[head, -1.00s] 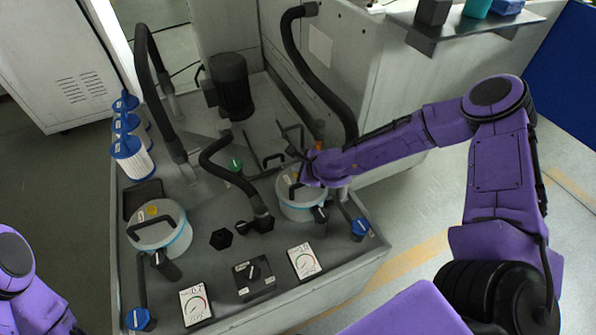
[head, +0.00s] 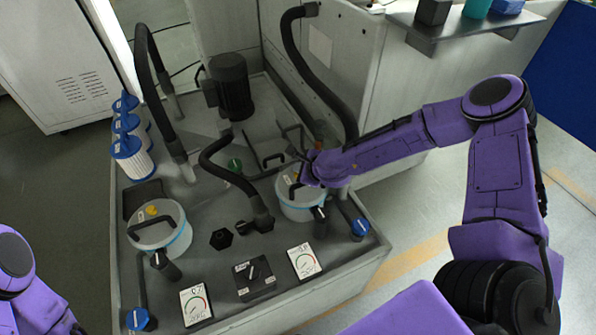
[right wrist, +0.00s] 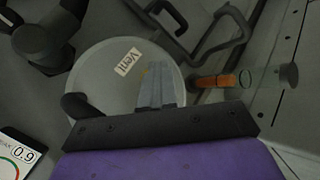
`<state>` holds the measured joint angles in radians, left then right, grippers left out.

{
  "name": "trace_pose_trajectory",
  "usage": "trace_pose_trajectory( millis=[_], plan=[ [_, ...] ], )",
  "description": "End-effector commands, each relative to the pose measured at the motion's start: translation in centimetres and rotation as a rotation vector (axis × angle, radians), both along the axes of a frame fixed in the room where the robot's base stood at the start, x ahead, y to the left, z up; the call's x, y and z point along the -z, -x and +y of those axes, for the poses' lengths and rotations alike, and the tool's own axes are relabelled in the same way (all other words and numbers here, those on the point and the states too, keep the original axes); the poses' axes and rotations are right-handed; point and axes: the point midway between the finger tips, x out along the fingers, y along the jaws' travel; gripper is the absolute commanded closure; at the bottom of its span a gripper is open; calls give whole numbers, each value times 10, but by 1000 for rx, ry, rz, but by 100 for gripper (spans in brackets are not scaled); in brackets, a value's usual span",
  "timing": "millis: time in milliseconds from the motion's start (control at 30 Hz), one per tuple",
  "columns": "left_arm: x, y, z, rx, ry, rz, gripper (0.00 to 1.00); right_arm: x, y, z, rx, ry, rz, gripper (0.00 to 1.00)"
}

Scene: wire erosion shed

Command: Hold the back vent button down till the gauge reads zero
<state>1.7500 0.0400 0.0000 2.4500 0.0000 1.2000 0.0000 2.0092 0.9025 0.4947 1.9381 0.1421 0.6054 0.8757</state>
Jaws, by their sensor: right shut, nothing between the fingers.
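The back filter housing (head: 300,205) is a round pot with a pale lid and a blue band. In the right wrist view its lid (right wrist: 98,82) bears a label reading Vent (right wrist: 128,61). My right gripper (right wrist: 157,70) is shut and empty, its fingertips together over the lid beside that label. The back vent button is mostly hidden by the fingertips; I cannot tell how far down it is. The right-hand gauge (head: 304,262) stands in front of this housing; in the right wrist view its display (right wrist: 22,154) reads 0.9. My left gripper is out of view.
The front housing (head: 160,235) has a yellow button (head: 152,210) and its own gauge (head: 195,304). Black hoses (head: 230,175), a motor (head: 231,87) and blue taps (head: 360,228) crowd the bench. An orange-filled sight tube (right wrist: 213,81) lies close right of my fingertips.

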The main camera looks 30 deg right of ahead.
Motion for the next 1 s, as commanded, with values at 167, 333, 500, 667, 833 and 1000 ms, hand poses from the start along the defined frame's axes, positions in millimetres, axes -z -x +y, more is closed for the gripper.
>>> trace_pose_trajectory(
  millis=[167, 333, 500, 667, 833, 1000],
  plan=[
    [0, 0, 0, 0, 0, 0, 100, 1, 1, 0, 1, 0, 3, 100],
    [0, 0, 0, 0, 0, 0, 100, 1, 1, 0, 0, 0, 3, 100],
    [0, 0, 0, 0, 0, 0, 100, 1, 1, 0, 0, 0, 3, 100],
    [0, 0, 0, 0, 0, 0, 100, 1, 1, 0, 0, 0, 3, 100],
    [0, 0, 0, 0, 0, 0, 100, 1, 1, 0, 1, 0, 3, 100],
    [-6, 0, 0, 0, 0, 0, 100, -6, 1, 0, 1, 1, 2, 100]
  ],
)
